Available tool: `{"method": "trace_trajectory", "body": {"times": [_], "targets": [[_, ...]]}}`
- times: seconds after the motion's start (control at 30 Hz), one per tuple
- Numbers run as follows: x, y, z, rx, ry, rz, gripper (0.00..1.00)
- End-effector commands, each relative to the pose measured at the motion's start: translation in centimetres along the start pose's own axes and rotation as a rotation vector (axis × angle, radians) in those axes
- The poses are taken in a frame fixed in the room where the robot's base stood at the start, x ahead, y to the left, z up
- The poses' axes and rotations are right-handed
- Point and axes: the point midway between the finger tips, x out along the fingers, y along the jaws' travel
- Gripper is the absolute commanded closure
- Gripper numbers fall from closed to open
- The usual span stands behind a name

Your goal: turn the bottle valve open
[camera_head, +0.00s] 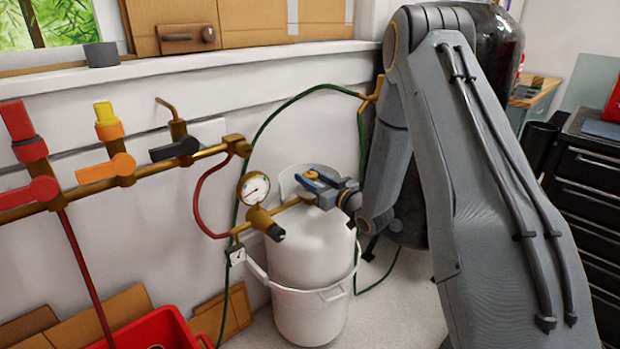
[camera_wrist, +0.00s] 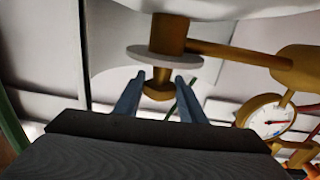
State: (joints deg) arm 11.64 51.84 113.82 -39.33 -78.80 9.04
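The white gas bottle (camera_head: 310,245) stands upright in a white bucket-like holder. In the wrist view its brass valve stem (camera_wrist: 168,32) carries a thin pale grey disc (camera_wrist: 142,57), perhaps the handwheel, with a brass nut-like end (camera_wrist: 158,91) beyond it. My gripper (camera_head: 313,182) is at the valve on top of the bottle and hides much of it in the head view. In the wrist view my gripper (camera_wrist: 159,78) has two blue fingers apart, one on each side of the brass end, tips near the disc. Gaps show beside the brass; contact with the disc is unclear.
A round pressure gauge (camera_head: 254,187) and brass regulator (camera_head: 265,222) sit left of the bottle. A red hose (camera_head: 200,200) and green hose (camera_head: 270,118) run close by. A brass pipe with several coloured valve levers (camera_head: 105,170) lines the wall. A red crate (camera_head: 160,328) stands front left.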

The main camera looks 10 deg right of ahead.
Motion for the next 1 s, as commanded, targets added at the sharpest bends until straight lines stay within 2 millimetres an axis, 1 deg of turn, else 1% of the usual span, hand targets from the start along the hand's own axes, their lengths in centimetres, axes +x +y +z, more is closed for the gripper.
{"method": "trace_trajectory", "body": {"times": [0.03, 0.07, 0.27, 0.47, 0.67, 1.0], "targets": [[-0.01, 0.02, -0.01, 0.0, 0.0, 0.0, 0.82], [-0.01, 0.02, -0.01, 0.0, 0.0, 0.0, 0.86], [-0.02, 0.08, -0.01, 0.0, 0.001, -0.011, 0.86], [-0.04, 0.21, 0.0, -0.001, 0.001, -0.081, 0.86], [-0.02, 0.24, 0.02, -0.004, 0.002, -0.223, 0.86], [0.03, 0.16, 0.14, -0.004, 0.001, -0.512, 0.86]]}}
